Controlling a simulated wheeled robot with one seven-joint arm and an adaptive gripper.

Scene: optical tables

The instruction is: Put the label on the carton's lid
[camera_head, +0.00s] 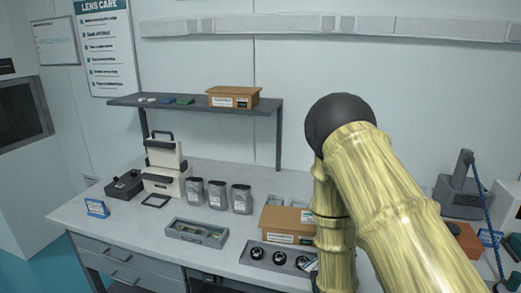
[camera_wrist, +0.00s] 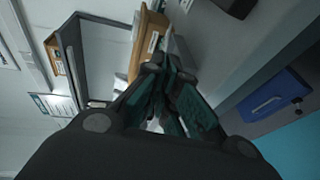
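A brown carton (camera_head: 284,222) with printed white strips on its front stands on the table, just left of my arm. A small pale, greenish patch (camera_head: 307,215) shows at the right end of its lid, partly behind my arm; I cannot tell if it is the label. In the wrist view a brown carton (camera_wrist: 148,40) is beyond the fingers. My gripper (camera_wrist: 166,72) shows there with dark teal fingers close together, pointing towards the carton. Whether they hold anything is unclear. In the head view my arm hides the gripper.
A grey tray with black round parts (camera_head: 279,257) lies in front of the carton. Another grey tray (camera_head: 197,233) and several grey pouches (camera_head: 217,194) are to its left. A second carton (camera_head: 233,97) stands on the shelf (camera_head: 130,101). A blue-framed card (camera_head: 97,208) stands far left.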

